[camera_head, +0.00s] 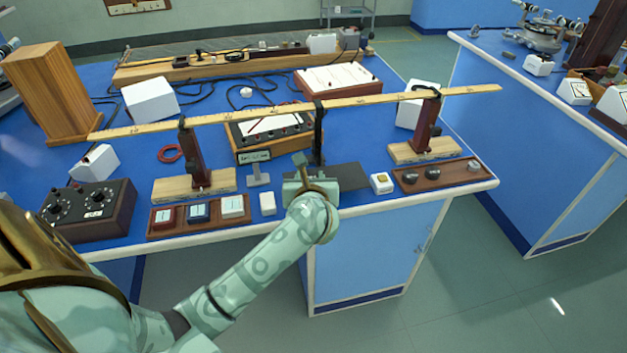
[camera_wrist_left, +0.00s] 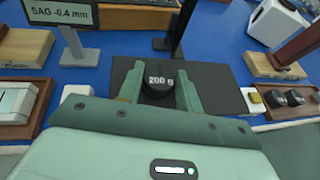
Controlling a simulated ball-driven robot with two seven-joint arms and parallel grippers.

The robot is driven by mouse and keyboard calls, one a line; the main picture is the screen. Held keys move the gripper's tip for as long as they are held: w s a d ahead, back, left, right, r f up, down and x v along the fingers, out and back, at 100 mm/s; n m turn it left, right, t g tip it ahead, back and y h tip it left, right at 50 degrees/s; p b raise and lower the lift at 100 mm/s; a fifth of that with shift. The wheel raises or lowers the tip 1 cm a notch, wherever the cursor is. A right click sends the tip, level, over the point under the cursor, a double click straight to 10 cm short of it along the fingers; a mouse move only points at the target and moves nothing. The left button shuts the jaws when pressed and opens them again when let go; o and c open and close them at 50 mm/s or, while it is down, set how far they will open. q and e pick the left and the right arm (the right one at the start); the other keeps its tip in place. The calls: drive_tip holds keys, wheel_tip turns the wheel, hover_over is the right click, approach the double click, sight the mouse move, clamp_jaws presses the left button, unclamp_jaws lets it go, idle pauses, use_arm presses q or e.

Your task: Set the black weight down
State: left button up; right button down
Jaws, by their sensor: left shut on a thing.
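The black weight (camera_wrist_left: 158,88), marked 200 g, sits between the two fingers of my left gripper (camera_wrist_left: 160,92) in the left wrist view. The fingers are shut on its sides and it looks upright. A dark flat mat (camera_wrist_left: 222,90) lies below and around it; I cannot tell whether the weight touches the mat. In the head view my left gripper (camera_head: 302,168) is over the left part of the mat (camera_head: 352,176), near the bench's front edge, and the weight is hard to make out there. My right gripper is not in view.
A long wooden rule (camera_head: 250,118) spans two wooden stands above the bench, with a black post (camera_head: 319,135) just behind my gripper. A brown tray (camera_head: 455,177) with dark weights and a small white box (camera_head: 381,183) are to the right. A display (camera_wrist_left: 62,12) reads SAG -0.4 mm.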

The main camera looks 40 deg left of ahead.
use_arm(q)
drive_tip(key=o, duration=0.9)
drive_tip(key=shift+f, duration=0.15)
drive_tip(key=shift+c, duration=0.2)
drive_tip(key=shift+o, duration=1.2)
drive_tip(key=shift+d, duration=0.1)
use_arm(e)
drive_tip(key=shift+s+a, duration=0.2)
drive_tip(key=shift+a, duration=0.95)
use_arm(q)
drive_tip(key=shift+s+r, duration=0.15)
drive_tip(key=shift+r, duration=0.15)
drive_tip(key=p+v, duration=0.3)
drive_tip(key=v, duration=0.8)
drive_tip(key=shift+s+d, duration=0.15)
drive_tip(key=shift+d, duration=0.05)
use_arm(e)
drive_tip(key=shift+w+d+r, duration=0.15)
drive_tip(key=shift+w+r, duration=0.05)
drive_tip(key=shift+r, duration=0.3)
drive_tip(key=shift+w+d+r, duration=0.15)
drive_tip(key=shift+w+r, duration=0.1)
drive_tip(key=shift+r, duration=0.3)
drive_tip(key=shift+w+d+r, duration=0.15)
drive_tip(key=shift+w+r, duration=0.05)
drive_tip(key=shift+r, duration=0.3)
use_arm(q)
drive_tip(key=shift+r, duration=0.15)
